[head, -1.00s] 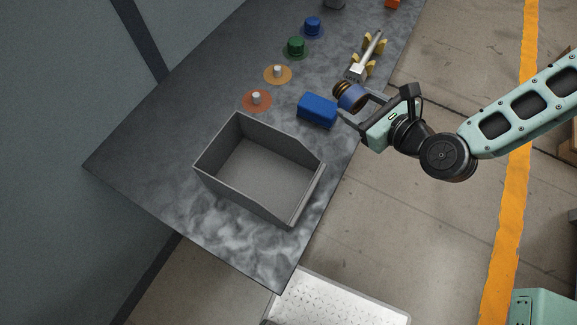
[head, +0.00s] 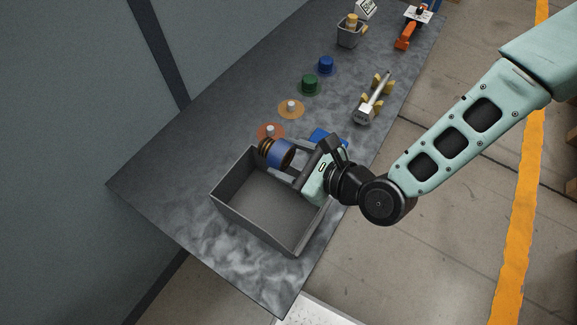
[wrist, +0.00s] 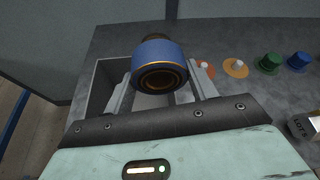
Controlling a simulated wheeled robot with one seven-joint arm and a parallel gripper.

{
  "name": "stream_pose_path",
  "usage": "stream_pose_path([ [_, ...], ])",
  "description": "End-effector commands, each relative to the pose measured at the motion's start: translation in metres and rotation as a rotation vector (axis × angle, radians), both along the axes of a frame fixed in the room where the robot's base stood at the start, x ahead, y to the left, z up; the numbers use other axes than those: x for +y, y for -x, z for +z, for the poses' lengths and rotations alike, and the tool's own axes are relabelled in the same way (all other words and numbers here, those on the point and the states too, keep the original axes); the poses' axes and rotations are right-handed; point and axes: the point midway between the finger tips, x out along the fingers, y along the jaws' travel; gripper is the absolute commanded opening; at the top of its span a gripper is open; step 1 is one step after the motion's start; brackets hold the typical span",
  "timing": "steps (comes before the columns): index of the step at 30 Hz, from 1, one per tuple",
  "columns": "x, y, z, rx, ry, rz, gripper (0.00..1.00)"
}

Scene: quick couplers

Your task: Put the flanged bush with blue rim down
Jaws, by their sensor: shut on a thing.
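The flanged bush with blue rim (head: 280,153) is a blue cylinder with a dark brown, ribbed end. My gripper (head: 286,160) is shut on it and holds it in the air over the back edge of the grey bin (head: 232,223). In the wrist view the bush (wrist: 158,58) sits between the two fingers (wrist: 160,82), its dark bore with orange rings facing the camera. The bin (wrist: 103,85) shows behind and left of the fingers there. The arm hides part of the bin's right side.
Behind the bin stand an orange disc with a white peg (head: 270,131), a yellow disc with a peg (head: 291,108), a green piece (head: 310,84) and a blue piece (head: 326,65). A blue block (head: 324,137) is partly hidden by my gripper. A metal shaft on yellow supports (head: 372,98) lies at right.

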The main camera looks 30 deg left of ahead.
Motion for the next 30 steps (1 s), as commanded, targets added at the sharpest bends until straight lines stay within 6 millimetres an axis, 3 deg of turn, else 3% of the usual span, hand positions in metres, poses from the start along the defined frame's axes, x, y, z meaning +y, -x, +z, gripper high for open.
stream_pose_path([
  [7, 0.0, 0.001, -0.032, 0.0, 0.001, 0.001, 0.3],
  [30, 0.0, 0.0, -0.047, 0.0, 0.0, 0.001, 0.3],
])
